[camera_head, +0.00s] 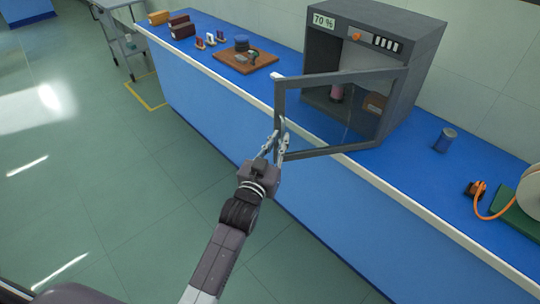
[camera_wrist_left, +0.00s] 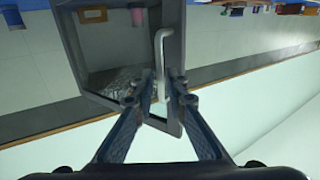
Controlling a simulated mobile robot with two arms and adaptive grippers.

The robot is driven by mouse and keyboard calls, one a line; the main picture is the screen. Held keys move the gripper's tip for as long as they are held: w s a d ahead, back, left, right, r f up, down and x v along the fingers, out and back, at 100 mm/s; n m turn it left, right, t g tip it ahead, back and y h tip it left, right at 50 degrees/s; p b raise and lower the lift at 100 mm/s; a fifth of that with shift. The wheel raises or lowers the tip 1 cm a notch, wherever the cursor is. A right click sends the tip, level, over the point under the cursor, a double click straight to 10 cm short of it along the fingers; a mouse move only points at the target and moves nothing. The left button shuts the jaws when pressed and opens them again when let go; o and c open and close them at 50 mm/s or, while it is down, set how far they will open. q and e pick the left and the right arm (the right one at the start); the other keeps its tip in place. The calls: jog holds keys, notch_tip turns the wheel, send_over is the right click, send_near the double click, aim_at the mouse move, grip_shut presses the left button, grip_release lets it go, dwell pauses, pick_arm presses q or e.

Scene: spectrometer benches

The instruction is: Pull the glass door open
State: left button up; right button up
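The glass door (camera_head: 343,77) of the grey cabinet (camera_head: 405,34) is a grey frame with a clear pane. It stands swung out well away from the cabinet front, over the bench's front edge. The door also shows in the left wrist view (camera_wrist_left: 90,97), with its pale bar handle (camera_wrist_left: 161,45) upright near the frame's edge. My left gripper (camera_head: 278,137) is at the door's free edge. In the left wrist view its fingers (camera_wrist_left: 159,80) lie on either side of the handle's lower part, closed in on it. My right gripper is not in view.
The blue bench (camera_head: 205,85) runs diagonally. Inside the cabinet are a pink container (camera_head: 337,92) and a brown box (camera_head: 375,103). The green floor in front is clear.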

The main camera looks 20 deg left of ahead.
pick_arm(q)
jog(key=s, duration=0.9)
jog(key=shift+a, duration=0.45)
